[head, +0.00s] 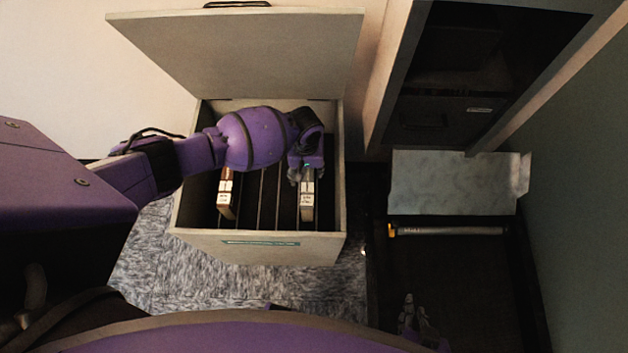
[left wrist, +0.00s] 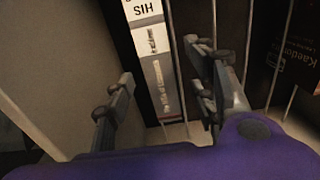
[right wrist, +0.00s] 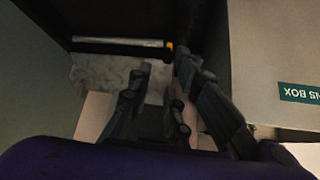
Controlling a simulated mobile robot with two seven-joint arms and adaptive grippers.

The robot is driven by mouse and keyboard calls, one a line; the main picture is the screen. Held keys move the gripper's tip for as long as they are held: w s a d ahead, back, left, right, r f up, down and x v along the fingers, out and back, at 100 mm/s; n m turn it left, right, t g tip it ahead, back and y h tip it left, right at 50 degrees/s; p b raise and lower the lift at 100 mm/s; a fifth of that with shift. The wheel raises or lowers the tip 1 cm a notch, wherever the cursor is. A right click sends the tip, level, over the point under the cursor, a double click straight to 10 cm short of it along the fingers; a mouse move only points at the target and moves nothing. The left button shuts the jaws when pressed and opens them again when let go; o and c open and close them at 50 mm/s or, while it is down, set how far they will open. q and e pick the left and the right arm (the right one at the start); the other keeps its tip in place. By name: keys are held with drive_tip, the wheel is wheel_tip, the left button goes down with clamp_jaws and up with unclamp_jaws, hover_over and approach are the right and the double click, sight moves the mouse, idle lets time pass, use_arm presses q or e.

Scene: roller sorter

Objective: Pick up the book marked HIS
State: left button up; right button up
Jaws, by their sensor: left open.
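The book marked HIS (left wrist: 146,40) has a white spine label with upside-down letters in the left wrist view. It stands upright in a slotted box, and in the head view its spine end (head: 307,200) shows just below my left gripper (head: 307,173). My left gripper (left wrist: 155,92) is open, with one finger on each side of the spine; I cannot tell if either touches it. My right gripper (head: 417,318) is empty, low at the right of the head view. In the right wrist view its fingers (right wrist: 163,62) are apart.
The grey box (head: 195,240) has its lid (head: 240,55) raised and thin dividers inside. A brown book with a white label (head: 225,195) stands in a left slot. A dark book (left wrist: 298,50) shows at the right in the left wrist view. A dark cabinet (head: 375,90) stands right of the box.

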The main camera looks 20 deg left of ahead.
sight(308, 183)
use_arm(q)
drive_tip(key=f, duration=0.2)
drive_tip(key=f+b, duration=0.1)
drive_tip(key=f, duration=0.1)
drive_tip(key=s+f, duration=0.1)
drive_tip(key=f, duration=0.2)
drive_tip(key=shift+d+b, duration=0.2)
drive_tip(key=shift+b, duration=0.2)
drive_tip(key=shift+c, duration=0.6)
clamp_jaws()
